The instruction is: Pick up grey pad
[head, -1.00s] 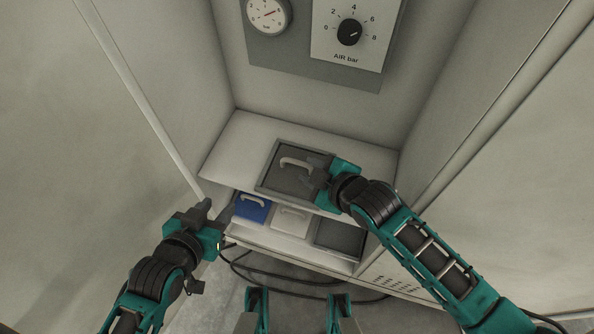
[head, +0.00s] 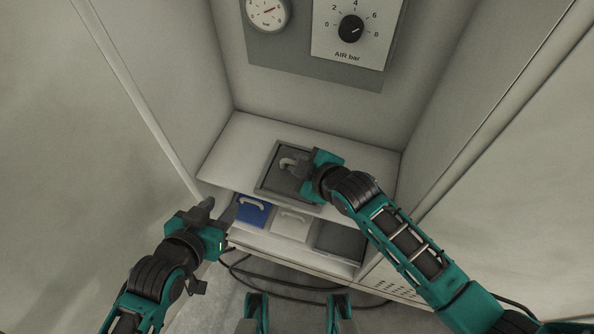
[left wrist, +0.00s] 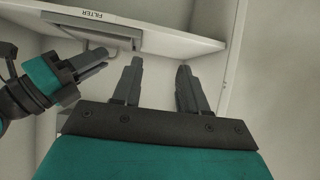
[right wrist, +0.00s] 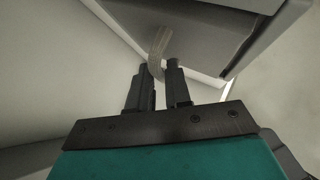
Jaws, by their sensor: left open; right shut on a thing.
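The grey pad (head: 272,176) sits in a square grey frame on the upper shelf. A pale curved handle (head: 287,162) stands on the pad, and the handle also shows in the right wrist view (right wrist: 160,44). My right gripper (head: 299,166) is at the handle and shut on it; its fingertips (right wrist: 158,70) meet the lower end of the handle. The arm hides part of the pad's right side. My left gripper (head: 208,208) is open and empty, in front of the cabinet's left side; its spread fingers show in the left wrist view (left wrist: 159,68).
On the lower shelf are a blue pad (head: 250,211), a white pad (head: 290,224) and a grey square bay (head: 340,239) at the right. A gauge (head: 267,10) and a dial (head: 351,29) are on the back wall. Black hoses (head: 245,277) lie on the floor below.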

